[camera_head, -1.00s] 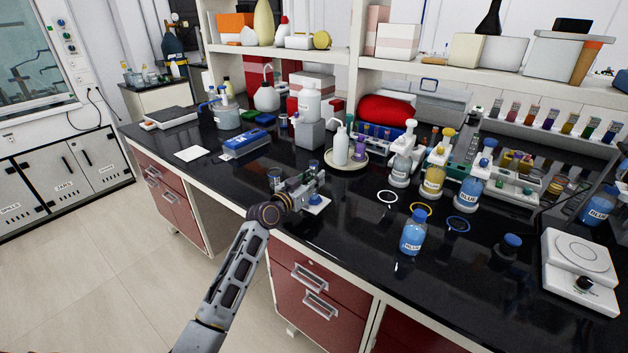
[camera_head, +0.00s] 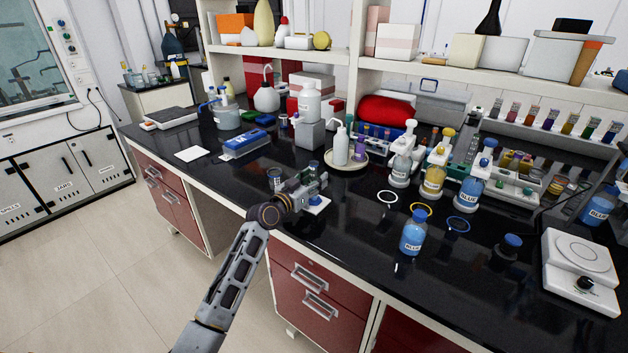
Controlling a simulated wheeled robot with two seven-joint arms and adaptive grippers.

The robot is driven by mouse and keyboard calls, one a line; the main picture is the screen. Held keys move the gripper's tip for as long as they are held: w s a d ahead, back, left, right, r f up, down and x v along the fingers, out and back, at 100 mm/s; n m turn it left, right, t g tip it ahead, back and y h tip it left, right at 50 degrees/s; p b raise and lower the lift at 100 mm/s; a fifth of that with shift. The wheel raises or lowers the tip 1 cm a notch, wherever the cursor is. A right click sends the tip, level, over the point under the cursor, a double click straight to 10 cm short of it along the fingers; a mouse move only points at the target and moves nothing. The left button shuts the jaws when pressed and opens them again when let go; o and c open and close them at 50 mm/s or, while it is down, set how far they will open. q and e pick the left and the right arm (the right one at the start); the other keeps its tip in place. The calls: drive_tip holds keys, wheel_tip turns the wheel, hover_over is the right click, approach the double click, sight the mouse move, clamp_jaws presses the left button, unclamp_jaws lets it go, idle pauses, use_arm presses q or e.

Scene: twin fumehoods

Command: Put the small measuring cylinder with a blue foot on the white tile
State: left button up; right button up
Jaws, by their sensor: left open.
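My left gripper (camera_head: 318,184) is open at the front of the black bench, around or right beside the small measuring cylinder. The cylinder's blue foot (camera_head: 314,201) shows just below the gripper. It appears to stand upright on a small white tile (camera_head: 320,208), whose front part is visible. The gripper hides most of the cylinder's body, so I cannot tell whether the fingers touch it. My right gripper is not in view.
A small glass vessel (camera_head: 275,178) stands close left of the gripper. A blue-filled bottle (camera_head: 413,235) and coloured rings lie to the right. A wash bottle (camera_head: 341,145) stands behind on a round tray.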

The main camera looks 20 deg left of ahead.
sight(311, 180)
use_arm(q)
drive_tip(key=shift+r, duration=0.15)
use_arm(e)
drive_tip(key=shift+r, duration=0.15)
use_arm(q)
drive_tip(key=shift+p+v, duration=0.35)
drive_tip(key=shift+v, duration=5.45)
drive_tip(key=shift+s, duration=0.2)
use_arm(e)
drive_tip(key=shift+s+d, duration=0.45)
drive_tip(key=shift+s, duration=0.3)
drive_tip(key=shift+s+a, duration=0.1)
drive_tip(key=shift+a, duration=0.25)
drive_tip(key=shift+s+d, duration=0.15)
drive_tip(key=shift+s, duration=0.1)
